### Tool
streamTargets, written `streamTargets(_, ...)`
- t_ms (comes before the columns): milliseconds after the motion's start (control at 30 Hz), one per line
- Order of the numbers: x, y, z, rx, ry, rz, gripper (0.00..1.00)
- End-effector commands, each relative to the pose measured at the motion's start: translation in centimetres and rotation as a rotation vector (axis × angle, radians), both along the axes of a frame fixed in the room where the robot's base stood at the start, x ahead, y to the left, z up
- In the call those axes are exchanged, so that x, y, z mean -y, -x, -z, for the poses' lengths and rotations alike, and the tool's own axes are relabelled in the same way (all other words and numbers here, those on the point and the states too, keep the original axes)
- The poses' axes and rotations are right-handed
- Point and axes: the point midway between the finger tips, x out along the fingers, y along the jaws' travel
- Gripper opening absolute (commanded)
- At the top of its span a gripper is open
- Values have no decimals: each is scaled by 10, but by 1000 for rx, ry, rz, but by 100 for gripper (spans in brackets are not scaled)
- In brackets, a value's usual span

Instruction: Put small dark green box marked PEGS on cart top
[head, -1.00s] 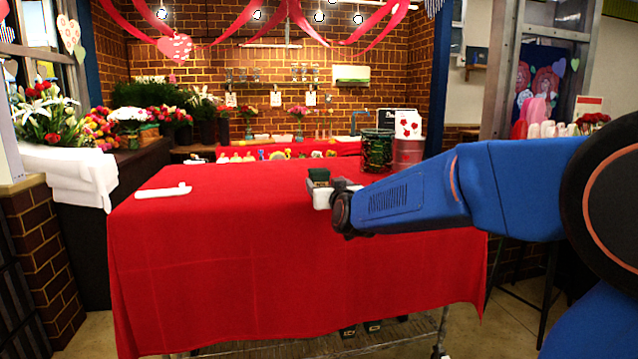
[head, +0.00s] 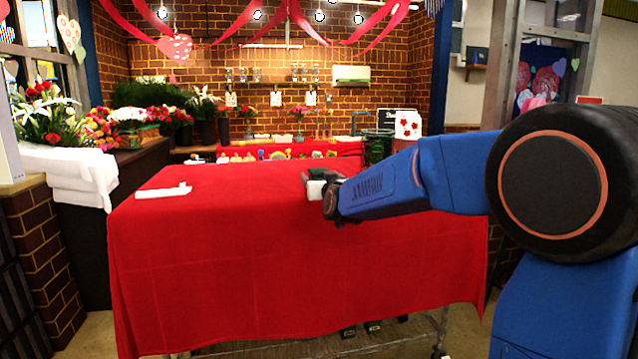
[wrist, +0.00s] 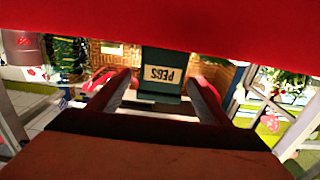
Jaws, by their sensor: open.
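The small dark green box marked PEGS (wrist: 160,72) shows upside down in the wrist view, its label facing my gripper. It lines up with the gap between my fingertips. I cannot tell whether they touch it. Its base meets the edge of the red cloth, and I cannot tell whether it rests there. The red-covered cart top (head: 235,185) fills the middle of the head view. My gripper (head: 316,190) is open over its right part; its fingers also show in the wrist view (wrist: 160,86).
A white item (head: 163,190) lies on the left of the cart top. A dark green jar (head: 378,144) and a white card with red flowers (head: 408,124) stand at the back right, partly behind my arm. The middle left of the cart top is clear.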

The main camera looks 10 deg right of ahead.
Motion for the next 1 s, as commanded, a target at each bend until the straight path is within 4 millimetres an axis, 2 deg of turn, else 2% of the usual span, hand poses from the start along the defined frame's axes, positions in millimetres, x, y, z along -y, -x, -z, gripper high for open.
streamTargets(33, 0, 0, 0, 0, 0, 0, 65)
streamTargets(200, 0, 0, 0, 0, 0, 0, 26)
streamTargets(267, 0, 0, 0, 0, 0, 0, 22)
streamTargets(567, 0, 0, -7, 2, -1, 1, 22)
streamTargets(1000, 0, 1, -80, 3, -1, 0, 22)
